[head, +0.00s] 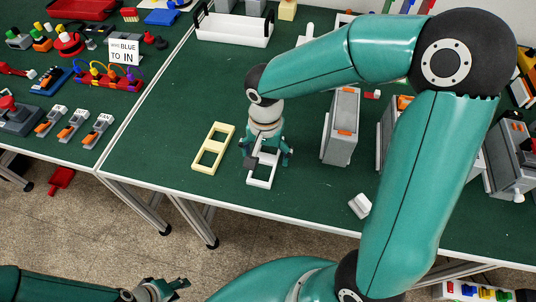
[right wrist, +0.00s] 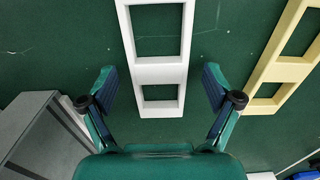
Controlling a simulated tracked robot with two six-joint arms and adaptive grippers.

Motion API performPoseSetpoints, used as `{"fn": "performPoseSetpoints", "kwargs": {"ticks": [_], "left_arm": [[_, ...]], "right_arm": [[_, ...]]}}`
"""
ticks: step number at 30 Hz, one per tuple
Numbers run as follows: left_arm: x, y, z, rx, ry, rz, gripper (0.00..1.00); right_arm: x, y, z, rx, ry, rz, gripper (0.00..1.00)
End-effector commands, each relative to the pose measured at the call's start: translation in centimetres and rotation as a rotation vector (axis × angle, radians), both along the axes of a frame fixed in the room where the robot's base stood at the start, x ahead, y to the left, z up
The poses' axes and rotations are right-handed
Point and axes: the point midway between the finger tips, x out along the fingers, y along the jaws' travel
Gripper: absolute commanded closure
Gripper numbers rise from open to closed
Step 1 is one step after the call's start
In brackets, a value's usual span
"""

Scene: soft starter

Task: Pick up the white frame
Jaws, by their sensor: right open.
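The white frame (head: 259,184) lies flat on the green table in the head view, partly hidden under my right gripper (head: 268,158). In the right wrist view the white frame (right wrist: 160,73) shows two openings split by a crossbar, and its far end is cut off by the top edge. My right gripper (right wrist: 158,88) is open above the frame, with one finger on each side of it and a visible gap on both sides. My left gripper (head: 168,288) is low at the left, off the table above the floor; its jaw state is unclear.
A pale yellow frame (head: 212,148) lies just left of the white one. A grey module (head: 341,128) stands to the right, and a small white piece (head: 360,205) lies near the front edge. A white tray (head: 235,30) is at the back. Table around the frames is clear.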

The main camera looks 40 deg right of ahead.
Motion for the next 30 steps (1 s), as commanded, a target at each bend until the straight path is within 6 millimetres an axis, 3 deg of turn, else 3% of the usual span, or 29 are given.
{"fn": "performPoseSetpoints", "kwargs": {"ticks": [6, 17, 30], "left_arm": [[0.00, 0.00, 0.00, 0.000, 0.000, 0.000, 0.60], [0.00, 0.00, 0.00, 0.000, 0.000, 0.000, 0.60], [0.00, 0.00, 0.06, 0.000, 0.000, 0.000, 0.60]], "right_arm": [[0.02, 0.01, -0.03, 0.000, 0.000, 0.000, 0.14], [0.02, 0.03, -0.01, 0.000, 0.000, 0.000, 0.74], [0.06, -0.01, 0.79, -0.002, -0.001, 0.000, 0.75]]}}
